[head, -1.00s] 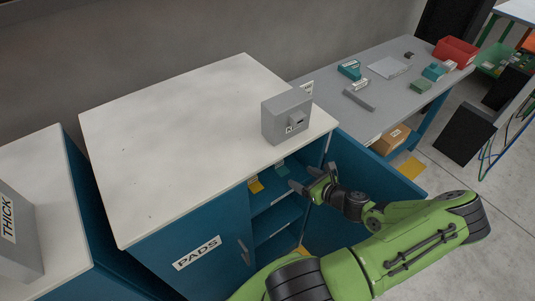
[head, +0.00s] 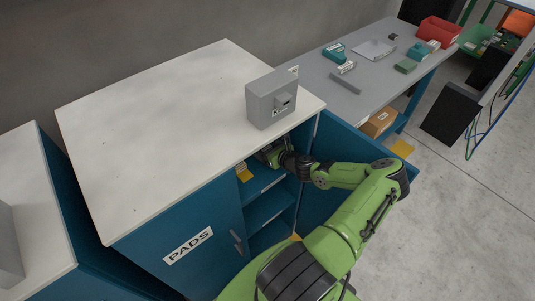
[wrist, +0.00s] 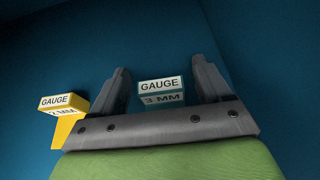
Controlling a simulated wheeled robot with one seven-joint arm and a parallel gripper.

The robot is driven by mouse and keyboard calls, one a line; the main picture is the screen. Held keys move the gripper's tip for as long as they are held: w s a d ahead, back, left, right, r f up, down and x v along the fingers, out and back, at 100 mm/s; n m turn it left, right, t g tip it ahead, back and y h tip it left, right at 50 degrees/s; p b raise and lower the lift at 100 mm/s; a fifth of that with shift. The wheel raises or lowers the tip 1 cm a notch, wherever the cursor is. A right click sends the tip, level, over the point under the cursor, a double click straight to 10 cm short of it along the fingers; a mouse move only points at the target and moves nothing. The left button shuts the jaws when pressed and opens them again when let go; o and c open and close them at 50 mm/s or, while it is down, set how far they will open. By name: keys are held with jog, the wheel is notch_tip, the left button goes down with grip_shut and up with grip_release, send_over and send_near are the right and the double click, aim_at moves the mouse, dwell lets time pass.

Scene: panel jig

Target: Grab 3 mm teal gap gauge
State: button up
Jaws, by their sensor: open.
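The teal gap gauge (wrist: 161,91) shows in the wrist view with a label reading "GAUGE 3 MM". It lies between the two open fingers of my gripper (wrist: 163,88), with a gap visible on each side. In the head view my gripper (head: 268,153) reaches into the open blue cabinet at its upper shelf, and the teal gauge is hidden there. A yellow gauge (wrist: 66,105) stands left of my gripper in the wrist view, its label reading "GAUGE" and apparently 2 MM. It also shows in the head view (head: 244,174).
The blue cabinet (head: 185,253) has a closed door labelled PADS and an open door (head: 335,150) right of my arm. A grey box (head: 270,97) stands on its white top. A grey bench (head: 375,75) with several small parts is behind.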

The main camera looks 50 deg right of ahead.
jog(key=c, duration=1)
jog(key=shift+c, duration=0.2)
jog(key=shift+r, duration=0.1)
